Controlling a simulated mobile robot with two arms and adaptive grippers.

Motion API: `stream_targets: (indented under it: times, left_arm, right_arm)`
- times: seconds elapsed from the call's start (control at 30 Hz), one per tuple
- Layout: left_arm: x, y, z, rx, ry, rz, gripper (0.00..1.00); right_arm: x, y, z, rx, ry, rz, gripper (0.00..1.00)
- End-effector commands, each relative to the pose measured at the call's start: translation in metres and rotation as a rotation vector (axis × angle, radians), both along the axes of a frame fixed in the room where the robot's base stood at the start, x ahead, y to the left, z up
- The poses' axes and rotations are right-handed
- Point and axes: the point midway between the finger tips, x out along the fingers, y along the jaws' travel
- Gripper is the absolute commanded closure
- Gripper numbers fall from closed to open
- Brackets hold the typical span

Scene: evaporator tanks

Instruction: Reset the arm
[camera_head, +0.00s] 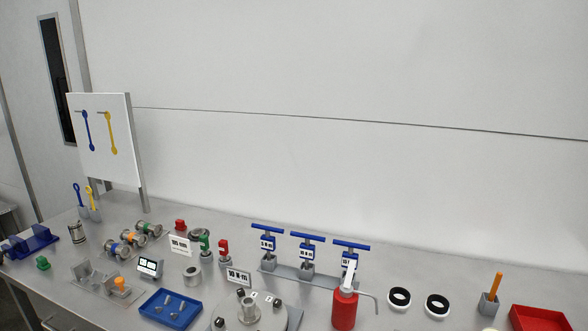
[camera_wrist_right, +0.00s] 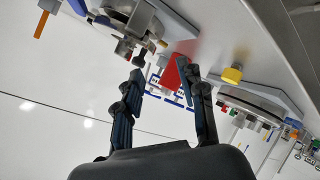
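My right gripper (camera_wrist_right: 165,74) shows in the right wrist view with its two dark fingers spread apart. No object is clearly held between them. A red object (camera_wrist_right: 173,74) shows behind the gap between the fingertips, and the bench appears tilted and upside down there. Neither arm shows in the head view, and my left gripper is in no view.
The grey bench (camera_head: 150,225) carries a red pump bottle (camera_head: 344,308), blue-handled valves (camera_head: 307,240), a blue tray (camera_head: 170,309), a red tray (camera_head: 538,319) and black-white rings (camera_head: 399,297). A tool board (camera_head: 104,150) stands at the left; a white wall lies behind.

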Motion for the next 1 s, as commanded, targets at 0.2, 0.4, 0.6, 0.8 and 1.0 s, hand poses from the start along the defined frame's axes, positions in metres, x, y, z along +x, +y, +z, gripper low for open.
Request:
stream_targets:
  times: [0.2,0.4,0.6,0.8,1.0]
  left_arm:
    - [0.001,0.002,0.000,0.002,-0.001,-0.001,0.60]
    - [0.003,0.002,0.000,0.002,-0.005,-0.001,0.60]
    - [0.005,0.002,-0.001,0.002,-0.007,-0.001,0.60]
    - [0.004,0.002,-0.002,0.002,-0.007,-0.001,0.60]
    - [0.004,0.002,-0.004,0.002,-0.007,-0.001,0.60]
  right_arm:
    - [-0.086,-0.020,-0.063,0.275,0.353,-0.187,0.60]
    - [-0.153,-0.019,-0.087,0.432,0.587,-0.295,0.60]
    - [-0.179,-0.015,-0.118,0.496,0.711,-0.342,0.60]
    - [-0.170,-0.013,-0.171,0.489,0.728,-0.344,0.60]
    - [-0.170,-0.012,-0.246,0.480,0.758,-0.347,0.60]
